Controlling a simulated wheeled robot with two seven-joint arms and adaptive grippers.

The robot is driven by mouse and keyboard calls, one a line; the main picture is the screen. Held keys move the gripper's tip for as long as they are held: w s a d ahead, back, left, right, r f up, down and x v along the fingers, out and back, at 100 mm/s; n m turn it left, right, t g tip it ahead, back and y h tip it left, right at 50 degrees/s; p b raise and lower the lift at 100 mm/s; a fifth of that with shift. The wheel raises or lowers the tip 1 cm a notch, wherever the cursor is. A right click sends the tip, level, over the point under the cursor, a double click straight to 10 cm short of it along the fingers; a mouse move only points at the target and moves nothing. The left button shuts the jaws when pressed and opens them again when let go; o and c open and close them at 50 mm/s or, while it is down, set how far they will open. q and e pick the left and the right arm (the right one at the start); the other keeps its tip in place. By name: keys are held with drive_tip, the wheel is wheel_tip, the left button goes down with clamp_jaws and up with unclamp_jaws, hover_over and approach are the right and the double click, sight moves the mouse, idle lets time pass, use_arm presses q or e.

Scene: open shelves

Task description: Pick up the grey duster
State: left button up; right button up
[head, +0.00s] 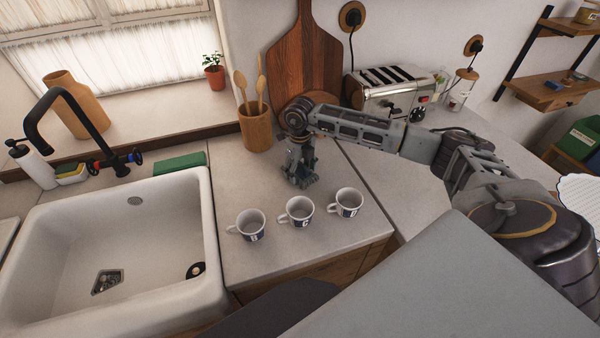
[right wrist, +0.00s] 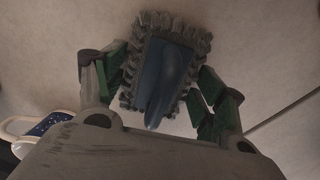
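The grey duster (right wrist: 165,68), with a bluish handle and shaggy grey bristles around its edge, shows in the right wrist view over the light worktop. My right gripper (right wrist: 163,75) has one finger on each side of it. Both fingers are at or very near the bristles; I cannot tell whether they press on it. In the head view my right gripper (head: 301,178) points down at the worktop behind the cups, and the duster is hard to make out there. My left gripper is not in view.
Three cups, left (head: 250,224), middle (head: 297,211) and right (head: 347,203), stand in front of my right gripper. A wooden utensil pot (head: 256,130) and cutting boards (head: 305,55) stand behind it. A toaster (head: 385,88) is at the back; the sink (head: 215,240) is to the left.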

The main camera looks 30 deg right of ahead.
sight(300, 162)
drive_tip(key=c, duration=0.6)
drive_tip(key=shift+r, duration=0.2)
drive_tip(key=shift+r+b, duration=0.75)
drive_tip(key=shift+r, duration=4.1)
